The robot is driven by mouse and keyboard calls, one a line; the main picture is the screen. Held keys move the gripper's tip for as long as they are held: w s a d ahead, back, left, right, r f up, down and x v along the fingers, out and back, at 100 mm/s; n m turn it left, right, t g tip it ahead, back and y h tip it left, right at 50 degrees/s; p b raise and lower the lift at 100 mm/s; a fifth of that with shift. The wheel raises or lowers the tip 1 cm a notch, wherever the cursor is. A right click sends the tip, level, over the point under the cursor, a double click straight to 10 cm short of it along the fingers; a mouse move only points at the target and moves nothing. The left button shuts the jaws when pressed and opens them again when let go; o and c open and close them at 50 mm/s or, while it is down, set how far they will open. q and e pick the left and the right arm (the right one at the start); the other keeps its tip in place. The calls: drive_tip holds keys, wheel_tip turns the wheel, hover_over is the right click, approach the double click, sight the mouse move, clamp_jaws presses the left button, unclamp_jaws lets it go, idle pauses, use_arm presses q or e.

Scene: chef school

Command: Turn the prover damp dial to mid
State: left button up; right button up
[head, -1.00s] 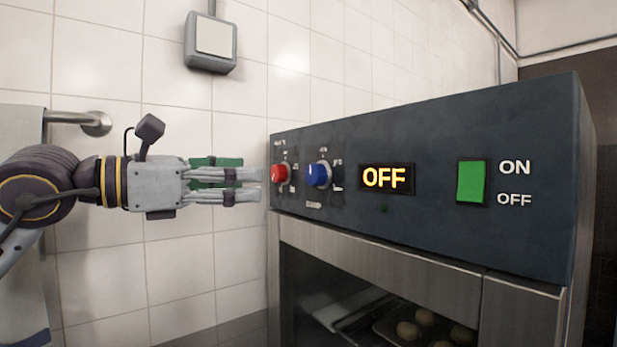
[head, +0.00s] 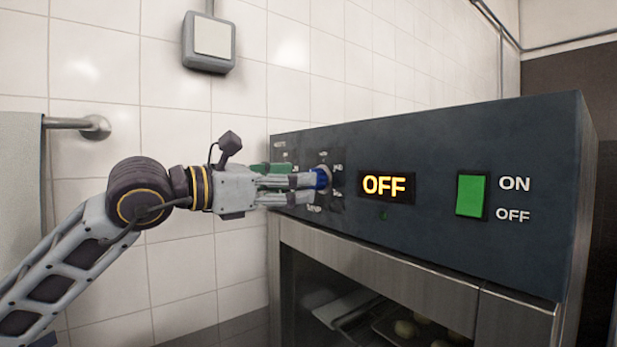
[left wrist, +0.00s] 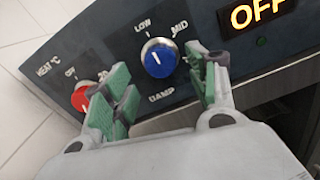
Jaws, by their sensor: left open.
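The blue damp dial (head: 323,178) is on the dark prover panel, partly hidden behind my gripper's fingers in the head view. In the left wrist view the dial (left wrist: 159,58) shows clearly between LOW and MID lettering above and DAMP below. Its small white mark seems to lean up and left, nearer LOW than MID. My left gripper (head: 303,188) is open, its fingertips close to the dial. In the left wrist view its green-padded fingers (left wrist: 165,75) stand left and right of the dial; I cannot tell whether they touch it. My right gripper is not in view.
A red heat dial (left wrist: 82,97) sits just left, close to the left-hand finger. The lit OFF display (head: 386,186) and green switch (head: 471,195) are to the right. The prover door (head: 375,270) is below; a tiled wall (head: 100,70) stands behind.

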sight(325, 179)
use_arm(q)
drive_tip(key=p+x, duration=0.1)
drive_tip(key=x, duration=0.3)
drive_tip(key=c, duration=1)
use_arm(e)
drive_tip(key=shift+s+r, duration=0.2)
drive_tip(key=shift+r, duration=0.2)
